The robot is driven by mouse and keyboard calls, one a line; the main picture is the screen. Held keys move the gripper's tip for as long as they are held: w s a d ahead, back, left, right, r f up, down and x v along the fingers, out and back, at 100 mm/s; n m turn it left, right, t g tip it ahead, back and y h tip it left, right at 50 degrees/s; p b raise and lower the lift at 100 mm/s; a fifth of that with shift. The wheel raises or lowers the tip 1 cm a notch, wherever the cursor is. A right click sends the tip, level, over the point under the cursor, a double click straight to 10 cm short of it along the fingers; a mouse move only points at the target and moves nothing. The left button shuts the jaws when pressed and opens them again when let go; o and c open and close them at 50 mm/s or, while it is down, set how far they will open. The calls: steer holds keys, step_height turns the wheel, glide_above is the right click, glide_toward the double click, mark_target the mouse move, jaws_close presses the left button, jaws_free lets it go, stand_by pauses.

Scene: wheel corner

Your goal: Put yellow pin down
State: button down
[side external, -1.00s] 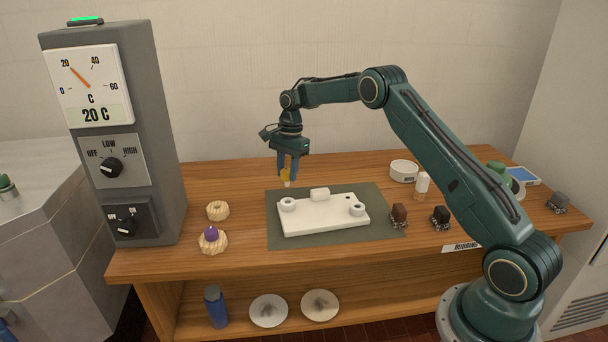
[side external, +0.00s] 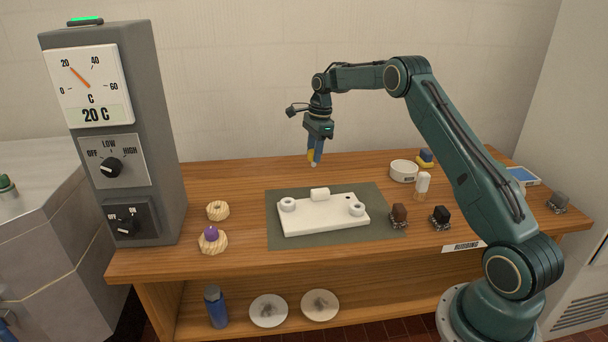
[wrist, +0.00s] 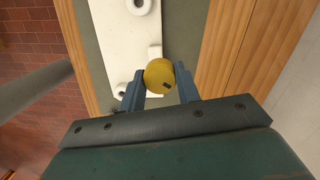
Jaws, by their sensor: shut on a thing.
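My gripper (side external: 315,161) is shut on the yellow pin (side external: 311,156), above the table behind the mat. In the wrist view the pin's round yellow head (wrist: 159,74) sits between the two blue fingers (wrist: 160,92), with a small dark mark on it. In the side view the fingers hide much of the pin, and a pale tip shows below them. The pin is clear of the table. A white plate-like fixture (side external: 322,215) with two round rings and a raised block lies on the grey-green mat (side external: 278,238).
A blue and yellow item (side external: 425,158) is behind.

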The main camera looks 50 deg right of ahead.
steer(key=s+d+r+m, duration=0.3)
steer(key=s+d+m, duration=0.2)
steer(key=d, duration=0.3)
steer(key=s+d+r+m+t+h, duration=0.1)
steer(key=s+d+r+m, duration=0.2)
steer(key=s+d+m, duration=0.2)
steer(key=d+m, duration=0.2)
steer(key=d, duration=0.2)
steer(key=shift+s+r, duration=0.3)
steer(key=shift+s, duration=0.05)
steer(key=shift+f, duration=0.1)
step_height(320, 180, down, 20)
steer(key=shift+a+r, duration=0.1)
steer(key=c, duration=1)
jaws_free()
steer(key=r, duration=0.4)
steer(key=s+r, duration=0.1)
steer(key=r, duration=0.7)
steer(key=shift+s, duration=0.35)
